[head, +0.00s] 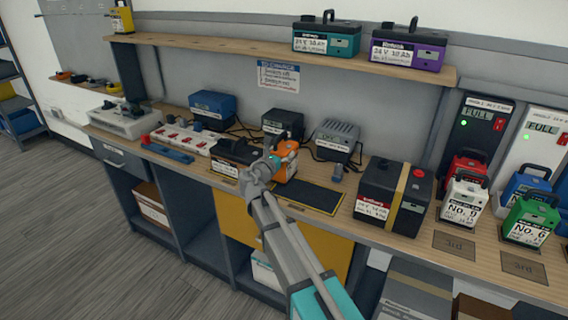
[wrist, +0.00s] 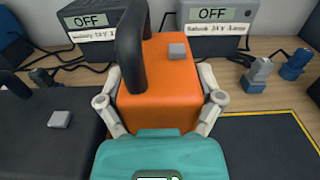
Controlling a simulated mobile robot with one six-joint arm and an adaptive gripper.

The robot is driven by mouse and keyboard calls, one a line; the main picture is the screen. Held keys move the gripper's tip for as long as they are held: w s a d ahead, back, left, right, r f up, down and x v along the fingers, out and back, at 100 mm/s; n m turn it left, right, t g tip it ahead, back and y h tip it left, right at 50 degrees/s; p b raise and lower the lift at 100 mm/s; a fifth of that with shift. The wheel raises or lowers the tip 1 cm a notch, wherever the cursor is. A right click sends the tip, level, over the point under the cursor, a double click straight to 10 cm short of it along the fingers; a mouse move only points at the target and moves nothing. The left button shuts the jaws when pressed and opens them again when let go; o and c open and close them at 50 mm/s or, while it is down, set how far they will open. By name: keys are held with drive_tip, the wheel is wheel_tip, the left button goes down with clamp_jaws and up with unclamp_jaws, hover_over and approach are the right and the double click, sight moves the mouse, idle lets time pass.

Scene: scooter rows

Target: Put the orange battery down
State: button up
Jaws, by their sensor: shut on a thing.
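The orange battery (wrist: 158,78) has a dark handle (wrist: 131,45) and a small grey block on top. My gripper (wrist: 160,105) is shut on it, with a grey finger on each side. In the head view the orange battery (head: 286,158) is at the end of my arm, at the bench's middle. My gripper (head: 270,170) partly covers it there. A dark mat with a yellow outline (head: 308,195) lies just right of the battery. I cannot tell whether the battery's base touches the bench.
A black battery (head: 238,158) stands close on the left. Two chargers reading OFF (wrist: 95,20) (wrist: 217,22) stand behind, with cables and plugs (wrist: 258,72) near them. A large black box with a yellow strap (head: 393,195) is right of the mat. The mat is bare.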

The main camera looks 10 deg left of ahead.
drive_tip(key=shift+r, duration=0.2)
idle(0.3)
wheel_tip(320, 180, up, 2)
drive_tip(key=p, duration=0.3)
drive_tip(key=shift+r, duration=0.25)
drive_tip(key=s+d+r+p, duration=0.4)
drive_tip(key=s+r+p, duration=0.6)
drive_tip(key=s, duration=0.3)
drive_tip(key=shift+d, duration=0.4)
drive_tip(key=shift+r, duration=0.1)
drive_tip(key=shift+r+p, duration=2.6)
drive_tip(key=shift+a, duration=0.1)
